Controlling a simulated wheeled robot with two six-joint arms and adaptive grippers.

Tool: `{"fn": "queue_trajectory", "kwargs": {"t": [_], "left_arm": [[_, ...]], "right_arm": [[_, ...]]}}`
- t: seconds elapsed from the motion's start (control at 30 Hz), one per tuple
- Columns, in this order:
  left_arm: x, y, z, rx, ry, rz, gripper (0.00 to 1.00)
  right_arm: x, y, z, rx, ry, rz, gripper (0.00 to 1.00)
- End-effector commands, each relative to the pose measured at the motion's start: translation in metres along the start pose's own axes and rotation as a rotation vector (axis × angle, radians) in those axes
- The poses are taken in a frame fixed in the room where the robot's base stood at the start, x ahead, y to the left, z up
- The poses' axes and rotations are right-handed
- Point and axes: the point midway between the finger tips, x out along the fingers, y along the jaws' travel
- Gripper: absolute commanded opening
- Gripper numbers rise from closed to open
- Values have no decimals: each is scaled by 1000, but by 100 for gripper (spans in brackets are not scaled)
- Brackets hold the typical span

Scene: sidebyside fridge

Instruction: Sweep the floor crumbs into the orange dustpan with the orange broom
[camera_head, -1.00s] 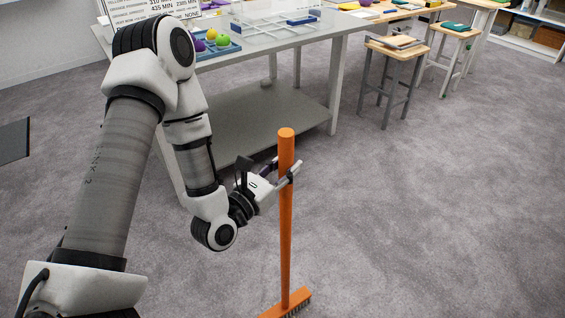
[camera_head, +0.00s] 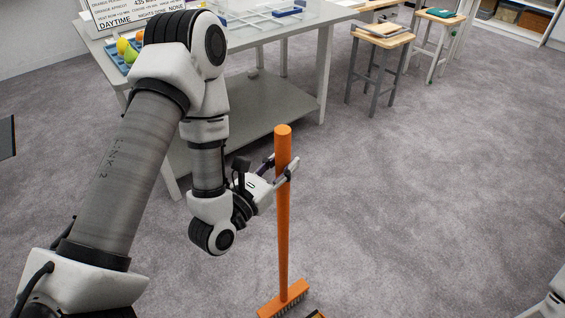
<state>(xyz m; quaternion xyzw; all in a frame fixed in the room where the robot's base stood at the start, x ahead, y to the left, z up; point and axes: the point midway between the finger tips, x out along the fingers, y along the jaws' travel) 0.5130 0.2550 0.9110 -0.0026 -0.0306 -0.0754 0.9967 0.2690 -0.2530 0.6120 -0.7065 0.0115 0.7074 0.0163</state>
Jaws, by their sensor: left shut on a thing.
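The orange broom (camera_head: 283,230) stands nearly upright, with its bristled head (camera_head: 285,299) low in the picture, at or close to the grey floor. My left gripper (camera_head: 279,172) is shut on the upper part of the handle, below its rounded top. A small dark thing with an orange-yellow edge (camera_head: 316,314) is cut off by the bottom edge, just right of the broom head; I cannot tell whether it is the dustpan. I cannot make out any crumbs. My right gripper is not in view; only a piece of my right arm shows at the lower right.
A grey table (camera_head: 262,110) with a lower shelf stands behind my left arm. A wooden-topped stool (camera_head: 383,38) and another stool (camera_head: 440,17) stand at the back. The carpeted floor (camera_head: 430,190) to the right of the broom is open.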

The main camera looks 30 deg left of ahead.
Motion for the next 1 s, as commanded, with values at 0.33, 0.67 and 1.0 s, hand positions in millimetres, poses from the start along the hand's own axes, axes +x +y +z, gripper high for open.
{"fn": "queue_trajectory", "kwargs": {"t": [0.33, 0.67, 1.0], "left_arm": [[1, 0, 8, 0, -2, 0, 0], [3, 0, 44, 0, -2, 0, 0], [4, 0, 58, 0, -2, 0, 0]], "right_arm": [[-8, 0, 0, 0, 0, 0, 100], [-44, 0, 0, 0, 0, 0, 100], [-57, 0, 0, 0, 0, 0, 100]]}}
